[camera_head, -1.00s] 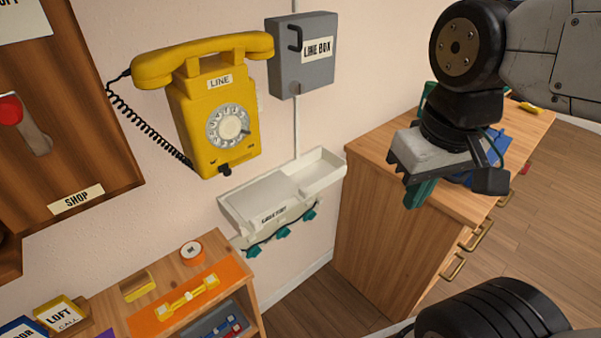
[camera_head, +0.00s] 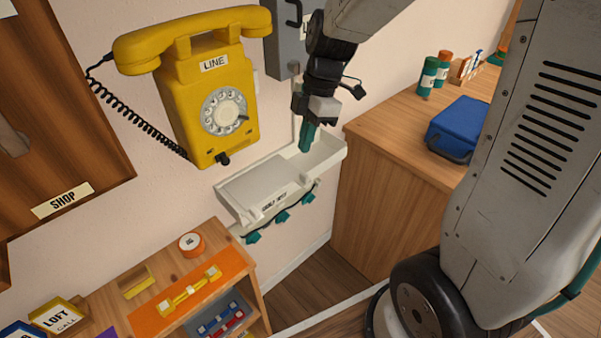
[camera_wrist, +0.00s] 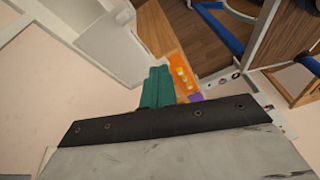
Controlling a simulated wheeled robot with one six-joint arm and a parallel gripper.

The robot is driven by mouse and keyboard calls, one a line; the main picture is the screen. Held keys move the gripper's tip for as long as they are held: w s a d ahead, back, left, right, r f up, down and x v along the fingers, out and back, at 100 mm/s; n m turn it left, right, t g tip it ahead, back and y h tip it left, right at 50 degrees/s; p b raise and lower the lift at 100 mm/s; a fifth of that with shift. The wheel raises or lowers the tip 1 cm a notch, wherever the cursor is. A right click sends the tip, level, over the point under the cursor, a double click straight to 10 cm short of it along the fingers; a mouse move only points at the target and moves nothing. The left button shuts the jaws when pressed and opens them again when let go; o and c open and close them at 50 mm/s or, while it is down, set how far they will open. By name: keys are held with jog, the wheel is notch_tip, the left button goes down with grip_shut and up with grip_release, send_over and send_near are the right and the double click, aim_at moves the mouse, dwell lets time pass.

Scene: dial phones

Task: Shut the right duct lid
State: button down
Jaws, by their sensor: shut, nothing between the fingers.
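The white cable duct (camera_head: 243,207) is fixed to the wall below the yellow phone. A flat pale panel (camera_head: 262,187) covers its left part. Its right part (camera_head: 326,158) looks like a shallow tray with a raised rim; the angle of the right lid is not clear. My gripper (camera_head: 304,147) points down over the right part, its teal fingers together and empty. The fingertips look very near the duct, but I cannot tell whether they touch. In the wrist view, the teal fingers (camera_wrist: 157,88) are closed, with white duct-like surfaces (camera_wrist: 108,42) beyond them.
The yellow phone (camera_head: 190,85) hangs left of my gripper, and the grey line box (camera_head: 283,45) is behind my arm. A wooden cabinet (camera_head: 385,190) stands close at the right, with a blue case (camera_head: 458,128) on top. A low shelf (camera_head: 205,243) is below left.

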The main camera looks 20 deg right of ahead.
aim_at(302, 184)
jog(key=a+f+n, duration=0.1)
jog(key=f, duration=0.3)
jog(key=w+a+f+n, duration=0.1)
jog(key=f, duration=0.4)
jog(key=w+a+f+n, duration=0.1)
jog(key=f, duration=0.3)
jog(key=shift+w+a+f+n+y, duration=0.1)
jog(key=shift+w+f+n+y, duration=0.05)
jog(key=shift+f+n+y, duration=0.2)
jog(key=shift+w+d, duration=0.25)
jog(key=shift+d, duration=0.35)
jog(key=shift+w+d, duration=0.2)
jog(key=shift+d, duration=0.4)
jog(key=shift+w+d, duration=0.25)
jog(key=shift+d, duration=0.45)
jog(key=shift+d, duration=0.1)
